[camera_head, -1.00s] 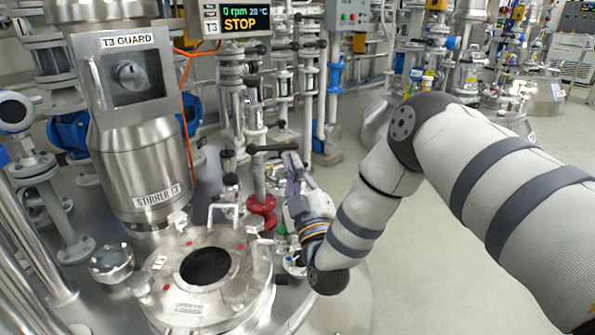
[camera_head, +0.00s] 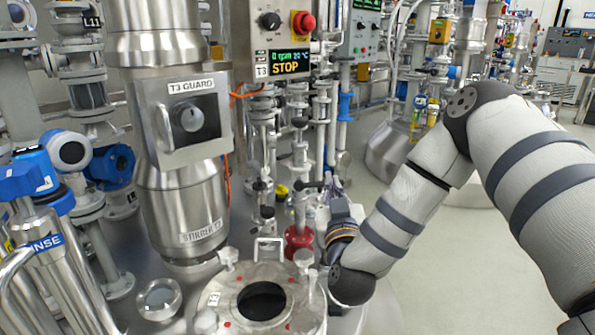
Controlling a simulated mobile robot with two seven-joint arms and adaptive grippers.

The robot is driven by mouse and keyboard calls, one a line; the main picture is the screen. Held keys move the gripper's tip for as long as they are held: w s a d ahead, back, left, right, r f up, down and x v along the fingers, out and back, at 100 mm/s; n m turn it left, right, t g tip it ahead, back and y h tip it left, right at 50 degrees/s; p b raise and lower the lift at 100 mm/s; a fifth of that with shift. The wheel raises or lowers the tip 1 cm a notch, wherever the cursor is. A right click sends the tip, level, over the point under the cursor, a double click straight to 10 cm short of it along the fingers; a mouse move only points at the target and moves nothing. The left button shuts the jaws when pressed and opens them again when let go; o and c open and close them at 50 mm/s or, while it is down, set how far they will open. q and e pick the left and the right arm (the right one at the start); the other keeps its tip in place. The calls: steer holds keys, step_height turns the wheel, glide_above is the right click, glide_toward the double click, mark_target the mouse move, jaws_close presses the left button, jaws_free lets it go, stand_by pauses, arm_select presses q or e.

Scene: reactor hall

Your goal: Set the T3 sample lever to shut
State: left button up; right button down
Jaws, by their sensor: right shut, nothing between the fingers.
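My right gripper (camera_head: 335,188) is shut and empty, just right of this lever. Its fingers are small and partly lost against the pipes, and I cannot tell whether they touch the lever. My left gripper is not in view.
The T3 lid with its dark round opening (camera_head: 262,300) is at the bottom. The T3 guard box (camera_head: 188,118) and stirrer column (camera_head: 182,215) stand left of it. The T3 panel (camera_head: 290,68) reads STOP. A blue-handled rinse fitting (camera_head: 40,240) is at left. Open floor lies right.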

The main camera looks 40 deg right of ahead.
steer(key=r+b, duration=0.1)
steer(key=b, duration=0.1)
glide_above(320, 184)
steer(key=s+d, duration=0.2)
steer(key=f, duration=0.2)
steer(key=s+f, duration=0.1)
steer(key=shift+a+f+m+g+b, duration=0.15)
steer(key=shift+a+m+g+b, duration=0.15)
steer(key=shift+a+m+b, duration=0.1)
steer(key=shift+s+d+f, duration=0.1)
steer(key=shift+s+f, duration=0.15)
steer(key=shift+f, duration=0.7)
